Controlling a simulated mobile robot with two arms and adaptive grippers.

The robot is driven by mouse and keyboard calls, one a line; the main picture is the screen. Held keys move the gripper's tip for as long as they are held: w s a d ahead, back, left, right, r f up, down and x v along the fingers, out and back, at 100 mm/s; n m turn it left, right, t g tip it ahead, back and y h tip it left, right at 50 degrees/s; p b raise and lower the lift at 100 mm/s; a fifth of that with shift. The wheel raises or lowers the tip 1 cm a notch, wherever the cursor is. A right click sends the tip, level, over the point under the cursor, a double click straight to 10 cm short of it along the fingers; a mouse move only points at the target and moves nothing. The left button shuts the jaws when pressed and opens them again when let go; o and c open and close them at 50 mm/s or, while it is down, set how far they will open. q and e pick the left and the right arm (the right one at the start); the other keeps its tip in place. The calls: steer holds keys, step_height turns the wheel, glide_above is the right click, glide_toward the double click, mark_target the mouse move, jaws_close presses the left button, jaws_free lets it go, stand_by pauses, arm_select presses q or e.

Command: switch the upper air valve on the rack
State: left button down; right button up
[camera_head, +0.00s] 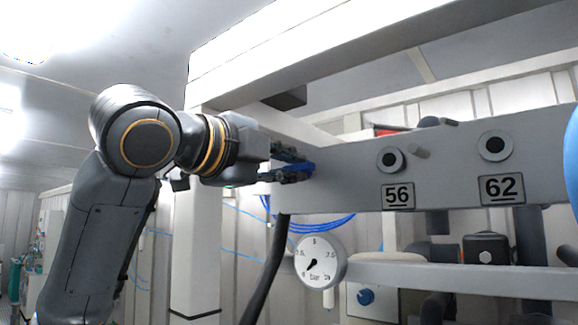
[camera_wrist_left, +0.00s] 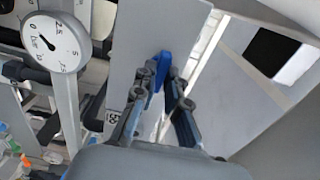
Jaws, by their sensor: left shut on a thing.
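The upper air valve's blue handle (camera_head: 303,168) is at the left end of the grey rack panel (camera_head: 350,165) in the head view. My left gripper (camera_head: 292,172) reaches it from the left and is shut on it. In the left wrist view the blue handle (camera_wrist_left: 160,70) stands between the two fingers of my left gripper (camera_wrist_left: 163,88). The fingers hide part of the handle and the valve body behind it. My right gripper is in neither view.
A round pressure gauge (camera_head: 320,261) hangs below the panel. A black hose (camera_head: 268,270) runs down beside it. Labels 56 (camera_head: 397,196) and 62 (camera_head: 501,189) mark the panel below two round fittings. A white frame beam (camera_head: 300,55) passes above my gripper.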

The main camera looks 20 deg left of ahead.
arm_select(q)
steer(key=n+b, duration=0.1)
steer(key=n, duration=0.3)
steer(key=shift+f+b, duration=0.1)
steer(key=shift+b, duration=0.25)
steer(key=n+b, duration=0.2)
steer(key=n, duration=0.2)
steer(key=n+b, duration=0.2)
steer(key=n, duration=0.3)
steer(key=shift+n, duration=0.3)
steer(key=shift+n+b, duration=0.75)
steer(key=shift+n, duration=0.25)
steer(key=c, duration=1.4)
jaws_free()
steer(key=shift+w, duration=0.1)
